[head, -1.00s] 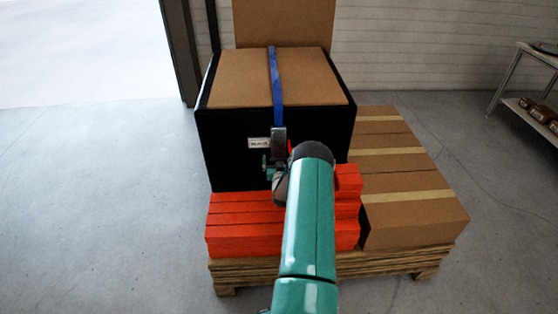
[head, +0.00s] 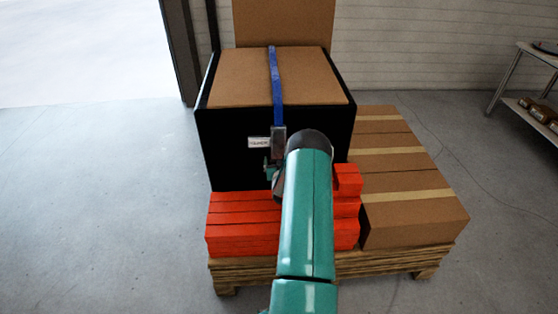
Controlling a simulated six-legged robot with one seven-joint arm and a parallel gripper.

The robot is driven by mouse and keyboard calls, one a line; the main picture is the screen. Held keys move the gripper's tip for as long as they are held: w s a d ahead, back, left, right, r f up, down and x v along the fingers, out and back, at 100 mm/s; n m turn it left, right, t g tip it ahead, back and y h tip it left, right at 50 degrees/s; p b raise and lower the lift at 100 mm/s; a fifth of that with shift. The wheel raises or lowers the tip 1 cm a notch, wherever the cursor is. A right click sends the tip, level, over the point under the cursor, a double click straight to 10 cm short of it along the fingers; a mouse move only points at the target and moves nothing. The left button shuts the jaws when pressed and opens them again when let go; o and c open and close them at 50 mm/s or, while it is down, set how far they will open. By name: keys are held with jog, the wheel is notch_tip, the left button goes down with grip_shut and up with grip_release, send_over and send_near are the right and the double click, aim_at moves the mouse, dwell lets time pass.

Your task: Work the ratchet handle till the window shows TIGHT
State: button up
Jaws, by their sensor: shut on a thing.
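The ratchet (head: 279,137) is a grey metal body at the lower end of a blue strap (head: 276,85), against the front of a black-sided box. A small white window (head: 259,142) sits just left of it. Its dark lettering is too blurred to read surely. My gripper (head: 268,168) is just below the ratchet, its teal finger showing left of my arm. It is shut on the ratchet handle, which is mostly hidden behind my arm and wrist.
The strapped box has a brown top (head: 240,78) and black sides. Red-orange slabs (head: 240,225) lie below it, and brown cartons (head: 405,185) stand to the right, all on a wooden pallet (head: 330,264). A shelf (head: 535,90) is far right. The floor left is clear.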

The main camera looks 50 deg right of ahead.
jog(key=s+a+r+g+y, duration=0.4)
jog(key=a+y, duration=0.1)
jog(key=shift+s+r+g, duration=0.2)
jog(key=shift+s+g, duration=0.05)
jog(key=shift+g, duration=0.15)
jog(key=shift+v, duration=1.15)
jog(key=shift+s+a+r, duration=0.1)
jog(key=shift+a+r, duration=0.05)
jog(key=shift+r, duration=1.05)
jog(key=o, duration=1.1)
jog(key=v, duration=1.3)
jog(key=shift+s+r, duration=0.3)
jog(key=shift+s, duration=0.05)
